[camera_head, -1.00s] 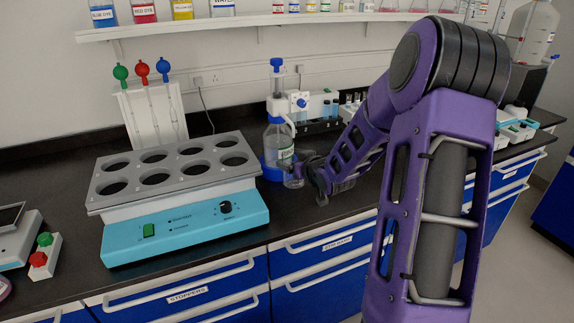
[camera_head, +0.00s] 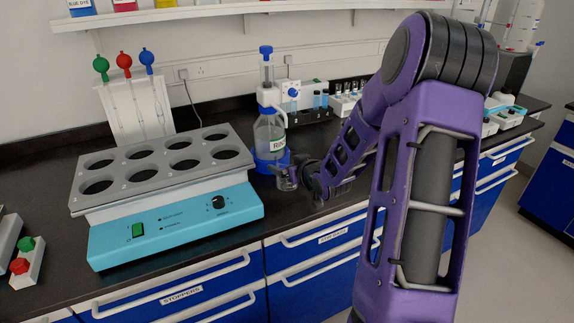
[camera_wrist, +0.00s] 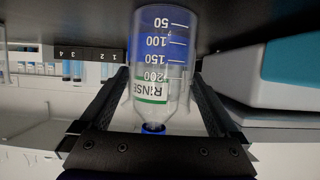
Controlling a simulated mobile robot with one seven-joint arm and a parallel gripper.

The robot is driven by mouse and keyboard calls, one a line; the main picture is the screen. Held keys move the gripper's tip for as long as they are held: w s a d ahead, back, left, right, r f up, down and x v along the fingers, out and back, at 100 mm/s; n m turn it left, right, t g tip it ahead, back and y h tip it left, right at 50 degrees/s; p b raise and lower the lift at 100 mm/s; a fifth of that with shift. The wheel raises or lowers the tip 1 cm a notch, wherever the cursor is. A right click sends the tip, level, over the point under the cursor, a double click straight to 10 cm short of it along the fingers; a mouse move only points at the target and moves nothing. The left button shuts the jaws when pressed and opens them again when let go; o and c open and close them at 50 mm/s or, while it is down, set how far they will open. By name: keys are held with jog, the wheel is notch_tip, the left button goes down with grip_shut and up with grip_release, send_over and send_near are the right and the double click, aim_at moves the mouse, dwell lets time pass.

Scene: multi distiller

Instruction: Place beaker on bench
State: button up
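The beaker (camera_head: 287,180) is clear glass and sits just in front of the rinse bottle, above or on the black bench (camera_head: 232,222). In the wrist view, which is upside down, the beaker (camera_wrist: 162,45) shows white volume marks and stands upright between both fingers. My gripper (camera_head: 300,175) is shut on it, and its fingers also show in the wrist view (camera_wrist: 162,90). The bench is the dark band at the top there. I cannot tell whether the beaker's base touches the bench.
The rinse bottle (camera_head: 270,135), in a blue base, is close behind the beaker. A blue device with a grey holed rack (camera_head: 160,230) stands to the left. Bottles and a vial rack (camera_head: 345,104) are behind. The bench's front edge is close.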

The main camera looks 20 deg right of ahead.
jog(key=shift+r, duration=0.1)
jog(key=shift+r, duration=0.2)
jog(key=p+v, duration=0.2)
jog(key=v, duration=1)
jog(key=shift+f, duration=0.1)
